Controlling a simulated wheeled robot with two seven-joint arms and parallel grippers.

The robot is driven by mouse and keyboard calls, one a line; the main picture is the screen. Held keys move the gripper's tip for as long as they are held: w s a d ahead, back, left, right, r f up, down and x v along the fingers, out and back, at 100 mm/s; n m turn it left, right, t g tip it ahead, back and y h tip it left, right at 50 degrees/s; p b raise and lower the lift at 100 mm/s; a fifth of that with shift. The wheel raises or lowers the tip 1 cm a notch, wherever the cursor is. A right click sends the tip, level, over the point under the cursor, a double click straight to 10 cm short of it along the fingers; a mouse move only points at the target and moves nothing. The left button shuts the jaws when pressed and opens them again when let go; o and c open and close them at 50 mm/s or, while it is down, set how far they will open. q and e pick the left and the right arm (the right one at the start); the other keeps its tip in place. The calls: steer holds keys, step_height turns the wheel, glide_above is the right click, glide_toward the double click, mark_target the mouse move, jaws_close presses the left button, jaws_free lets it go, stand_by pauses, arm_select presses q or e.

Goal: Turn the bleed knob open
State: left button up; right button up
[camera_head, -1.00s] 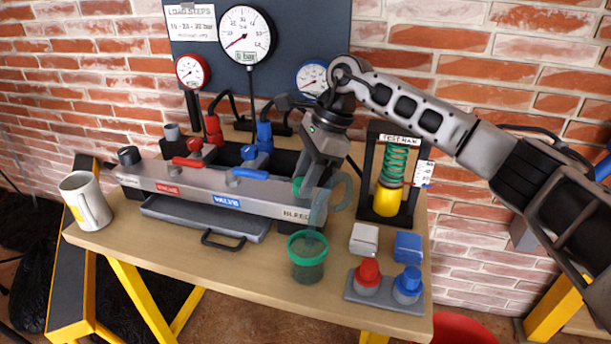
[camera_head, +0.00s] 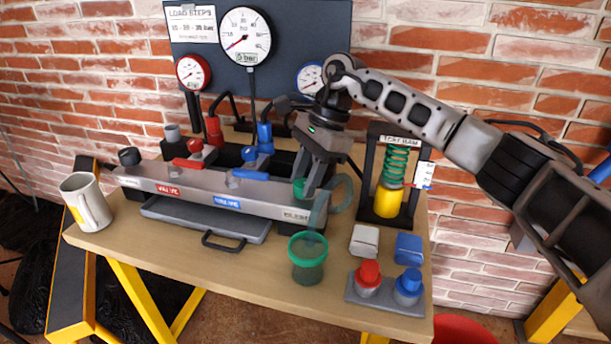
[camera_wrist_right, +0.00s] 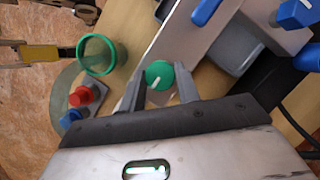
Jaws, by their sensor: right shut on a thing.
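The green bleed knob (camera_wrist_right: 159,75) has a white pointer line and sits at the right end of the grey manifold block (camera_head: 262,209), by the bleed label. In the head view only part of the knob (camera_head: 299,187) shows beside my gripper. My right gripper (camera_head: 307,192) comes down from above. In the wrist view its two fingers (camera_wrist_right: 160,84) stand on either side of the knob, shut on it. The pointer line slants toward the upper right in that view. My left gripper is not in view.
A clear green-rimmed cup (camera_head: 307,262) stands in front of the block's right end. A clear curved tube (camera_head: 342,193) is close by my gripper. Red and blue valve levers (camera_head: 250,174) lie on the block. The test ram (camera_head: 391,180) stands right. Small blocks and caps sit front right.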

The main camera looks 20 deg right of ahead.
steer(key=o, duration=1)
steer(key=shift+r, duration=0.1)
steer(key=p+v, duration=0.1)
steer(key=v, duration=1.4)
steer(key=shift+d+r, duration=0.2)
steer(key=shift+r, duration=0.15)
